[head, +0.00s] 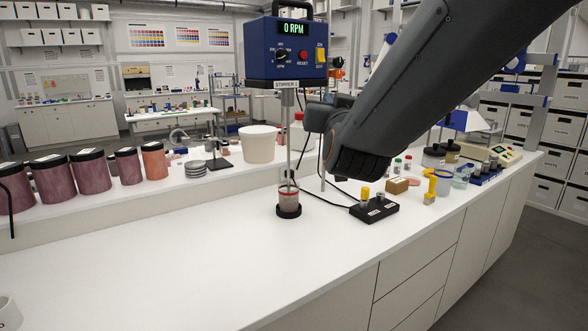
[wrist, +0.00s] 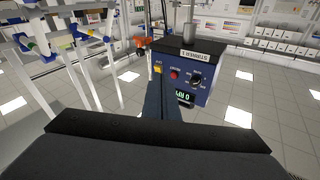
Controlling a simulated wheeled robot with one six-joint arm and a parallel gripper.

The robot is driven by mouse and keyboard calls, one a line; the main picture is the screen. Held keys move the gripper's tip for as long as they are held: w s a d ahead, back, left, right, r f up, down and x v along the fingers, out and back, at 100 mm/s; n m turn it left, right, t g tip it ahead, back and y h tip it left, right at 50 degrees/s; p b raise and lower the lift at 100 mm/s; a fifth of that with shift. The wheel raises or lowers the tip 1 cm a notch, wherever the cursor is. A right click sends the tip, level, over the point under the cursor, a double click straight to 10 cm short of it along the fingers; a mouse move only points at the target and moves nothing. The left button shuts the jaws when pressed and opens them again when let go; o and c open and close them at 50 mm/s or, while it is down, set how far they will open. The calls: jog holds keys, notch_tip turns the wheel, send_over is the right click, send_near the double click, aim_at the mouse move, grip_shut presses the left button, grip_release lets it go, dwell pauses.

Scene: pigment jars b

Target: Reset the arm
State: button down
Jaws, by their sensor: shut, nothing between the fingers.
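My arm (head: 420,85) reaches in from the upper right of the head view, and its dark end hangs beside the stirrer, over the bench. My gripper (wrist: 162,82) shows in the wrist view as a narrow dark shape above the broad dark edge of my wrist. It is shut and empty. In the head view my arm mostly hides it. The blue stirrer head (head: 287,48) reads 0 RPM and stands close to the left of my arm. It also shows upside down in the wrist view (wrist: 188,70), just right of my gripper.
A glass with reddish contents (head: 288,197) stands under the stirrer shaft. A black block (head: 374,210), a white tub (head: 257,145) and pigment jars (head: 90,171) are on the bench (head: 180,245). The front left of the bench is largely clear.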

jog(key=s+d+f+n+g, duration=0.1)
jog(key=s+d+f+g, duration=0.2)
jog(key=f, duration=0.6)
jog(key=s+f+g, duration=0.2)
jog(key=f+g, duration=0.2)
jog(key=f, duration=0.5)
jog(key=s+d+f+n+g, duration=0.1)
jog(key=s+d+f+g, duration=0.2)
jog(key=f, duration=0.6)
jog(key=s+d+f+g, duration=0.2)
jog(key=s+f+g, duration=0.2)
jog(key=s, duration=0.5)
jog(key=s+d+f+g, duration=0.3)
jog(key=s+f, duration=0.3)
jog(key=s, duration=0.2)
jog(key=shift+s+d+m+g+h, duration=0.2)
jog(key=shift+s+m+g+h, duration=0.15)
jog(key=shift+g, duration=0.55)
jog(key=shift+f, duration=0.1)
jog(key=shift+s, duration=0.1)
